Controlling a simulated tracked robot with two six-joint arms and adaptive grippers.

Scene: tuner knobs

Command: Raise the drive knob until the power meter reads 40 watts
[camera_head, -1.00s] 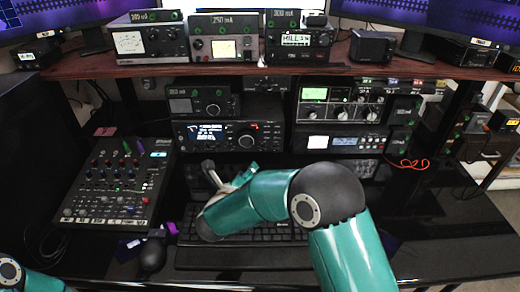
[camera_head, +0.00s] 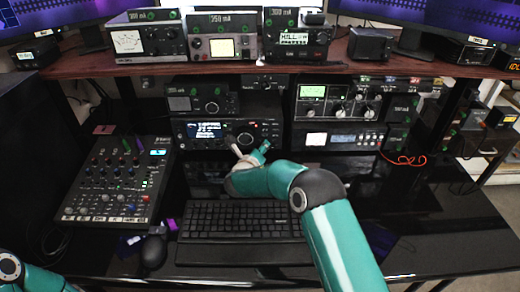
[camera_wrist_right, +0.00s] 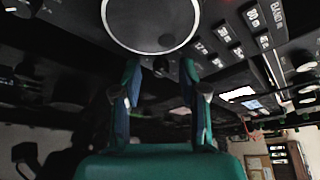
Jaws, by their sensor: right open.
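My right gripper (camera_head: 250,150) is open in front of the lit transceiver (camera_head: 215,134), just below its large tuning knob (camera_head: 246,139). In the right wrist view the two fingers (camera_wrist_right: 160,72) are apart; a large round dial (camera_wrist_right: 150,20) fills the top, and a small dark knob (camera_wrist_right: 160,66) shows between the fingertips. I cannot tell whether they touch it. Which knob is the drive knob cannot be read. Analog meters show on the upper-shelf left unit (camera_head: 128,41) and its neighbour (camera_head: 223,48); their scales are too small to read. Only my left arm shows, lower left; its gripper is out of view.
A keyboard (camera_head: 240,220) lies on the glossy black desk, with a mixer (camera_head: 115,180) and a mouse (camera_head: 152,253) to its left. More radios (camera_head: 342,100) stand right of the transceiver. A wooden shelf (camera_head: 80,66) runs above. The desk's right side is clear.

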